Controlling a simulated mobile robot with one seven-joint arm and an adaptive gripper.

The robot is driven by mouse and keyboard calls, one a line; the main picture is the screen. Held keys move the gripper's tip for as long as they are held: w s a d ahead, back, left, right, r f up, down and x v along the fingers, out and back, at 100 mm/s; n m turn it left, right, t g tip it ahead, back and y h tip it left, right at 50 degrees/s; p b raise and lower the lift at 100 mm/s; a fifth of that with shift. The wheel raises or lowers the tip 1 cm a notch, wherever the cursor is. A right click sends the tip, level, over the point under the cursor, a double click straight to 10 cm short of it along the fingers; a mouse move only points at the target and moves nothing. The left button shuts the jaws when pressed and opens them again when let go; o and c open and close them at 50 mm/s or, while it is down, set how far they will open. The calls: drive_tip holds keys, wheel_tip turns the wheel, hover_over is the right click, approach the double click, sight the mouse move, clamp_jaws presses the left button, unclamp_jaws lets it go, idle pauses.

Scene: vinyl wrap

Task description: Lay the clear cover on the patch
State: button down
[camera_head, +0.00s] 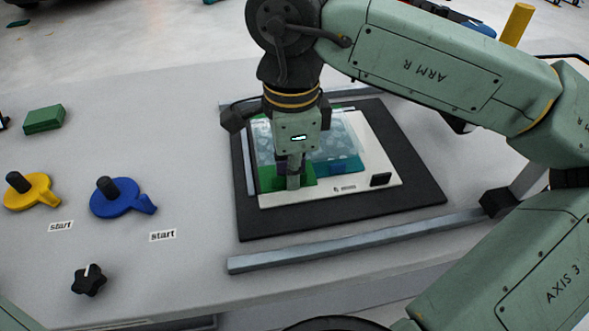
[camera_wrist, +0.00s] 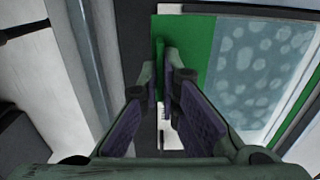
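The clear cover (camera_head: 345,130) is a pale, see-through sheet with blotches and green borders. It lies over the white panel (camera_head: 383,160) on a black mat; the wrist view shows its blotchy film (camera_wrist: 258,65) at the right. My gripper (camera_head: 293,183) points down at the cover's near-left green end. In the wrist view my gripper (camera_wrist: 160,75) has its purple-padded fingers close together, with an upright green tab (camera_wrist: 158,60) between the tips. A blue-teal patch (camera_head: 338,166) shows at the cover's near edge. My wrist hides part of the cover's left side.
Metal rails, one in front (camera_head: 370,238), flank the black mat (camera_head: 420,200). At the left are a yellow tool (camera_head: 38,192), a blue tool (camera_head: 122,203), a green block (camera_head: 43,119) and a black knob (camera_head: 89,280).

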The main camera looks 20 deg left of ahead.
sight(294, 194)
drive_tip(key=shift+w+a+f, duration=0.1)
drive_tip(key=shift+w+a, duration=0.1)
drive_tip(key=shift+w, duration=0.6)
wheel_tip(294, 194, down, 3)
drive_tip(key=shift+f+p, duration=0.2)
drive_tip(key=shift+p, duration=0.55)
drive_tip(key=shift+f, duration=0.1)
drive_tip(key=shift+f+b, duration=0.15)
drive_tip(key=shift+b, duration=0.15)
drive_tip(key=c, duration=1.8)
unclamp_jaws()
